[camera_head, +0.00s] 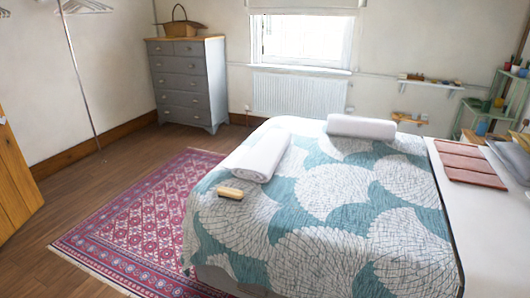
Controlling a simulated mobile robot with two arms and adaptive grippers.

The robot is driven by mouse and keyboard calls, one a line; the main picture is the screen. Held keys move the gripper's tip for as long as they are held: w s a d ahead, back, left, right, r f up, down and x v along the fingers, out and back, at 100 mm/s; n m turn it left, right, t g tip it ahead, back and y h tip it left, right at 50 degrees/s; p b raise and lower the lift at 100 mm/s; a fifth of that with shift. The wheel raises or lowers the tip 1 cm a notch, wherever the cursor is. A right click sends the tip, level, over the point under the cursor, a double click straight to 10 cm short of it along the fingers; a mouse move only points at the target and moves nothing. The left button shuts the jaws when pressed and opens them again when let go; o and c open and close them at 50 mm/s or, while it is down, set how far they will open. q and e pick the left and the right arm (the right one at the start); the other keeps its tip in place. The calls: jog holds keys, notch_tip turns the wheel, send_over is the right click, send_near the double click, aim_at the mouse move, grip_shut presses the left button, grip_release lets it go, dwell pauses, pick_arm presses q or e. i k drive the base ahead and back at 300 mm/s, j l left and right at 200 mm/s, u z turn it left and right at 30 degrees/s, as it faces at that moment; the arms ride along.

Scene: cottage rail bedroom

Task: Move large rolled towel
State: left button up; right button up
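Two white rolled towels lie on the bed (330,245), which has a teal and white patterned cover. One rolled towel (258,158) lies near the bed's left edge, pointing away from me at a slant. The other rolled towel (361,127) lies crosswise at the far side of the bed. I cannot tell for sure which one is larger; the left one is nearer. A small wooden brush-like block (231,193) lies on the cover, just in front of the left towel. Neither of my grippers is in view.
A red patterned rug (140,222) lies on the wooden floor left of the bed. A grey chest of drawers (183,85) with a basket (180,27) stands at the back. Red-brown folded panels (467,163) lie on a white surface at right, near a green shelf (500,100).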

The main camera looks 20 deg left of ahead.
aim_at(259, 163)
jog(key=i+j+u, duration=0.2)
jog(key=j+u, duration=0.25)
jog(key=i+j+u, duration=0.25)
jog(key=u, duration=0.25)
jog(key=i+j+u, duration=0.2)
jog(key=i+u, duration=0.25)
jog(key=i+j+u, duration=0.1)
jog(key=i+u, duration=0.15)
jog(key=u, duration=0.25)
jog(key=i+j+u, duration=0.1)
jog(key=i+u, duration=0.15)
jog(key=i, duration=0.25)
jog(key=i+u, duration=0.3)
jog(key=i, duration=0.2)
